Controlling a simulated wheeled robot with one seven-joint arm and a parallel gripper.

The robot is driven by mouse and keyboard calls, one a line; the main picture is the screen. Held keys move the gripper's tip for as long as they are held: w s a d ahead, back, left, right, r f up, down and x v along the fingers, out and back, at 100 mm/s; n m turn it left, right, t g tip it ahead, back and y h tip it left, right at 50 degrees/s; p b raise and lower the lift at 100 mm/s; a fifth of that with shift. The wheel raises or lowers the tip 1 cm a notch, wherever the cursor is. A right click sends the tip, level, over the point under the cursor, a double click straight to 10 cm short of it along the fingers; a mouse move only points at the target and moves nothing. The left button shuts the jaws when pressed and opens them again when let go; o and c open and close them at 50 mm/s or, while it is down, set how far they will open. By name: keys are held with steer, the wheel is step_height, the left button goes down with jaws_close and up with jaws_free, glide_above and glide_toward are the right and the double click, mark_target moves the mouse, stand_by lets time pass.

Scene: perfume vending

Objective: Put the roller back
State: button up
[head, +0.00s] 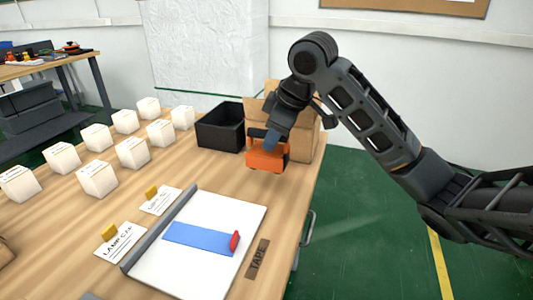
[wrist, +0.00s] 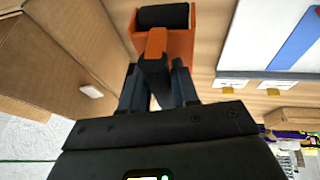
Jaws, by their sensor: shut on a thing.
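The roller (head: 265,160) is orange with a dark part, near the table's far right edge in front of a cardboard box. It also shows in the wrist view (wrist: 182,42), with a black roll at its far end and a dark handle. My gripper (head: 271,141) is shut on the handle, which lies between both fingers (wrist: 158,88). I cannot tell whether the roller touches the table. A brown patch marked TAPE (head: 258,259) lies bare on the table, right of the white board.
The white board (head: 205,270) carries a blue strip (head: 200,238) and a red piece (head: 234,241). A black bin (head: 220,130) and the cardboard box (head: 305,135) stand at the back. Several white boxes (head: 97,179) fill the left. Label cards (head: 120,241) lie beside the board.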

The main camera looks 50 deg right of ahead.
mark_target(267, 152)
steer(key=shift+w+a+f, duration=0.25)
steer(key=shift+w+f, duration=0.15)
steer(key=shift+w, duration=0.3)
steer(key=shift+f, duration=2.05)
